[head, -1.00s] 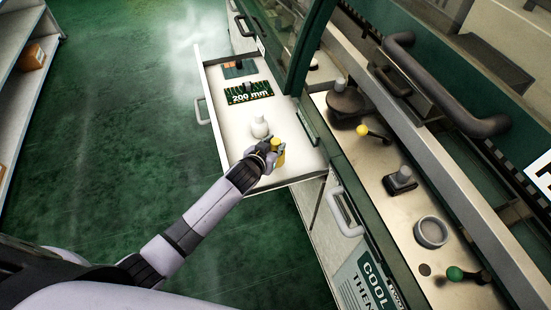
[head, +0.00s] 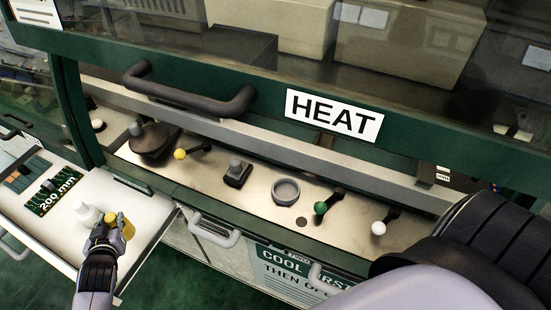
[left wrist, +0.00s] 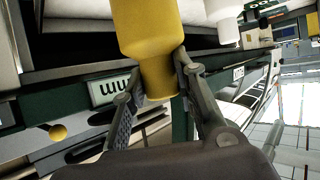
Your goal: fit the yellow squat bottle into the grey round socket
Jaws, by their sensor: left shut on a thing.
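The yellow squat bottle (head: 126,227) is in my left gripper (head: 112,236), over the near end of the open white drawer. In the left wrist view the yellow bottle (left wrist: 148,35) sits between the two fingers, which are shut on its narrower end. I cannot tell whether it touches the drawer floor. The grey round socket (head: 286,192) is an upright open ring on the metal console, to the right of the drawer and apart from the bottle. My right gripper is out of view.
A white bottle (head: 87,213) stands just beside the held one in the drawer (head: 146,239). On the console, a black block (head: 237,174) and a green-knobbed lever (head: 321,208) flank the socket. A yellow-knobbed lever (head: 181,154) stands further left. A dark handle (head: 190,100) overhangs behind.

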